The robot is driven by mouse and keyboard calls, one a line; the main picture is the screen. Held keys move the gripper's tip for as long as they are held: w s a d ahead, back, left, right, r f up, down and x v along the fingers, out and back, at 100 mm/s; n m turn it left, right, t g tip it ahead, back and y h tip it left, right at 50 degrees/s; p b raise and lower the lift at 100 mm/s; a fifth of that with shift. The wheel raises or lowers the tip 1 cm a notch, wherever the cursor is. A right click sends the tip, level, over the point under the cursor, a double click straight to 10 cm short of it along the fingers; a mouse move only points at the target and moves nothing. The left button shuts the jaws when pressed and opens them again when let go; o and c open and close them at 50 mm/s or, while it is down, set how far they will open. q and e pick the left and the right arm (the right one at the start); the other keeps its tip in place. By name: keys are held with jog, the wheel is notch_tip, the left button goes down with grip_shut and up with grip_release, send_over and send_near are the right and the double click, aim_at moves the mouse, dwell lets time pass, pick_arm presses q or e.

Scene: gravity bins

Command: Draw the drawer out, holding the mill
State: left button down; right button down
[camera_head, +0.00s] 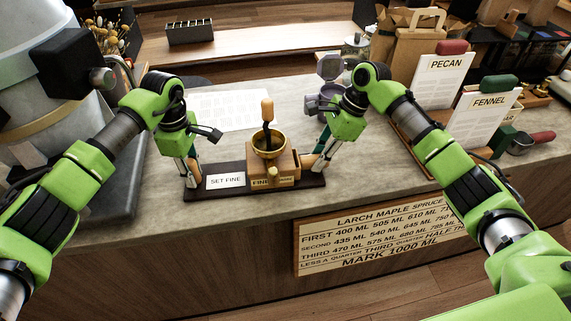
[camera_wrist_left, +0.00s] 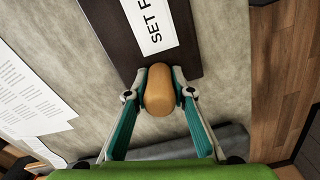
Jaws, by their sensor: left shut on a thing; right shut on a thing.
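The mill (camera_head: 286,163) is a wooden box with a brass bowl (camera_head: 268,144) and an upright crank with a wooden knob. A drawer front with a small round knob (camera_head: 273,173) and a label faces me; it looks closed. The mill stands on a dark board (camera_head: 312,183), which also shows in the left wrist view (camera_wrist_left: 120,40). My left gripper (camera_head: 191,170) is shut on a rounded wooden grip (camera_wrist_left: 160,90) at the board's left end. My right gripper (camera_head: 314,164) is shut on a similar wooden grip at the right end, mostly hidden by its fingers.
A "SET FINE" card (camera_head: 226,180) lies on the board left of the mill. A printed sheet (camera_head: 228,108) lies behind. A purple-grey device (camera_head: 329,90) stands behind my right gripper. Pecan (camera_head: 440,80) and fennel (camera_head: 486,118) cards stand at right. The counter's front edge is close.

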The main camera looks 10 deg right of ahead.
pick_arm(q)
jog(key=shift+f, duration=0.1)
pick_arm(e)
jog(key=shift+d, duration=0.1)
jog(key=shift+s+d, duration=0.15)
jog(key=shift+d, duration=1.7)
jog(key=shift+s+d, duration=0.1)
jog(key=shift+d, duration=1.7)
jog(key=shift+r, duration=0.1)
notch_tip(320, 180, up, 8)
jog(key=shift+r, duration=0.2)
pick_arm(q)
jog(key=c, duration=1.7)
grip_release()
